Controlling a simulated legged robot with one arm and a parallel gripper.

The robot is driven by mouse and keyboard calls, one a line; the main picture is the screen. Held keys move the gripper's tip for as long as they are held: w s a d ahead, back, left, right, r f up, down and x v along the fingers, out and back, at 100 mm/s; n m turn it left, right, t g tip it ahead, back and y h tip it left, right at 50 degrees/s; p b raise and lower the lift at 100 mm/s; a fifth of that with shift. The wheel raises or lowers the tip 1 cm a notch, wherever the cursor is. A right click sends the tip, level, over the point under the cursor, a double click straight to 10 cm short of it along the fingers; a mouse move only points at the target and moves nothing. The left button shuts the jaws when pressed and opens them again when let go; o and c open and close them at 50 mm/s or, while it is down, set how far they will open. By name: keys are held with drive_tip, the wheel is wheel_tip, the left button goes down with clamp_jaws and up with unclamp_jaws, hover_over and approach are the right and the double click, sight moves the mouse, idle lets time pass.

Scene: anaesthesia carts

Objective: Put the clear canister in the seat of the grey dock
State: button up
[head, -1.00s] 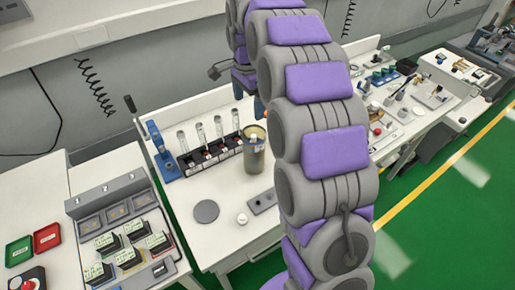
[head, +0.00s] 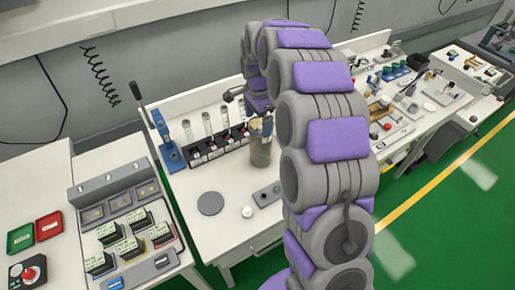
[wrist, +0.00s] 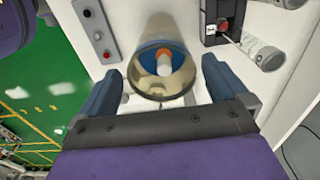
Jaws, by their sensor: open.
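The clear canister (head: 260,150) stands upright on the white bench, right of a dark rack, with a brownish tint. The wrist view shows the canister (wrist: 165,75) close up from its rim, with a blue ring and a white and orange piece within its outline. My gripper (wrist: 158,82) is open, with one blue finger on each side of the canister and visible gaps. In the head view my arm hides most of the gripper.
A rack (head: 215,147) with several clear tubes stands left of the canister. A blue lever stand (head: 167,145) is farther left. A grey disc (head: 210,203) and a small white knob (head: 247,212) lie on the bench front. Bare bench lies around the disc.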

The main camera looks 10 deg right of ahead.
sight(260, 127)
drive_tip(key=f, duration=0.1)
drive_tip(key=d+f+b, duration=0.1)
drive_tip(key=f, duration=0.3)
drive_tip(key=shift+w+d+b, duration=0.3)
drive_tip(key=shift+d+b, duration=0.05)
drive_tip(key=shift+a, duration=0.65)
drive_tip(key=shift+d, duration=0.7)
drive_tip(key=c, duration=0.8)
drive_tip(key=shift+a, duration=0.45)
drive_tip(key=c, duration=0.6)
drive_tip(key=shift+c, duration=0.9)
